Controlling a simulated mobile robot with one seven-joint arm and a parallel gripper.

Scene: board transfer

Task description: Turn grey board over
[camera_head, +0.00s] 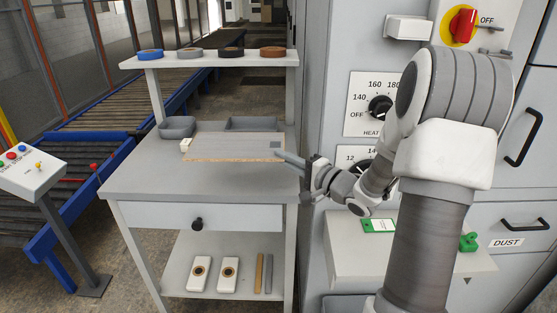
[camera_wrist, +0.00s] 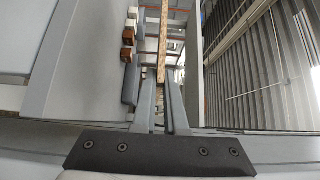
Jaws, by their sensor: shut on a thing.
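The grey board (camera_head: 235,147) lies flat, or nearly so, over the workbench top in the head view. It has a pale brown front edge and a small darker square near its right end. My gripper (camera_head: 280,156) reaches in from the right and is shut on the board's right end. In the wrist view the board (camera_wrist: 164,45) shows edge-on as a thin brown strip running away between the two fingers of my gripper (camera_wrist: 164,85). The board's underside is hidden in the head view. I cannot tell whether the board touches what is beneath it.
The workbench (camera_head: 140,180) has grey trays (camera_head: 177,127) behind the board and a small pale block (camera_head: 186,144) at its left end. A raised shelf (camera_head: 220,60) with several tape rolls stands above the back. A grey cabinet (camera_head: 315,90) stands close on the right. The bench's front left is clear.

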